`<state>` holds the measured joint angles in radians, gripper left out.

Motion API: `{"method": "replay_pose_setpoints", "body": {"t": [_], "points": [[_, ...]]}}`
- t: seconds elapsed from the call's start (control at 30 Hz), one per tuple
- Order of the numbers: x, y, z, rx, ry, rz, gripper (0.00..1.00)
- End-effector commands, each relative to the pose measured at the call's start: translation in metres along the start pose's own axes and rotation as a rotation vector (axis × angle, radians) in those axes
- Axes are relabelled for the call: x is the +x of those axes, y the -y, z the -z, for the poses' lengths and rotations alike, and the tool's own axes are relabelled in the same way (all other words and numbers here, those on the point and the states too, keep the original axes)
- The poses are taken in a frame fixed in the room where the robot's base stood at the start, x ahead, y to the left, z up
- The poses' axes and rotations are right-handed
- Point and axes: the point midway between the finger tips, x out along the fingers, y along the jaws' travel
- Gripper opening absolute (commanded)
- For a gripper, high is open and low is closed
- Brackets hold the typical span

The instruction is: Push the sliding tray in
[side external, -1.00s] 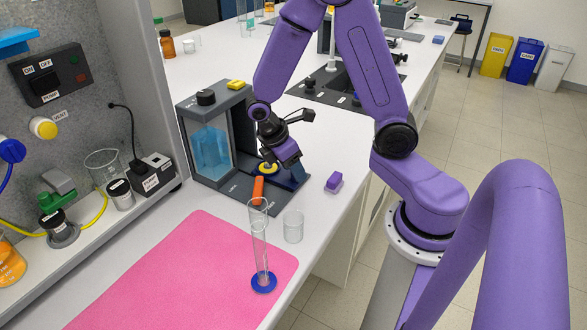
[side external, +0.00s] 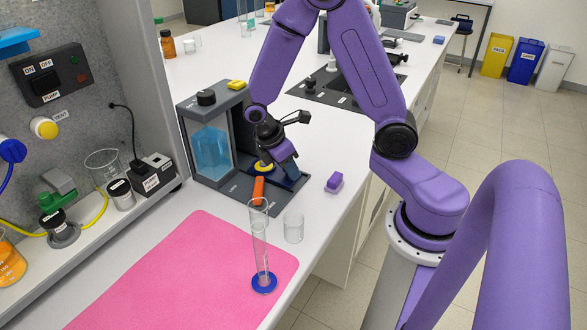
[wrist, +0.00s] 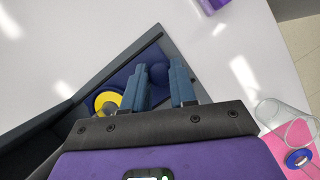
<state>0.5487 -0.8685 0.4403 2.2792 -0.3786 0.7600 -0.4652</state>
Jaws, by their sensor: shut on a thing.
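The sliding tray (wrist: 120,75) is dark blue and lies low on the base of the grey membrane rig (side external: 234,95). A yellow ring (side external: 263,167) sits on the tray; it also shows in the wrist view (wrist: 107,102). My gripper (side external: 291,176) is down at the tray's outer end, to the right of the ring. The tray's inner part is partly hidden by the ring and my gripper.
An orange handle (side external: 258,189) stands in front of the tray on the base. A purple block (side external: 334,182) lies to the right.

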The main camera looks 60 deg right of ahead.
Motion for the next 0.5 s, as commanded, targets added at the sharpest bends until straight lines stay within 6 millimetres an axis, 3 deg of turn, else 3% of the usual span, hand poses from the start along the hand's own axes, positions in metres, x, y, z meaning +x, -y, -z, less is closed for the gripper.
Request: {"method": "replay_pose_setpoints", "body": {"t": [0.2, 0.5], "points": [[-0.004, -0.017, 0.009, -0.001, -0.001, -0.001, 0.00], [-0.005, -0.020, 0.010, -0.003, -0.002, -0.002, 0.00]]}}
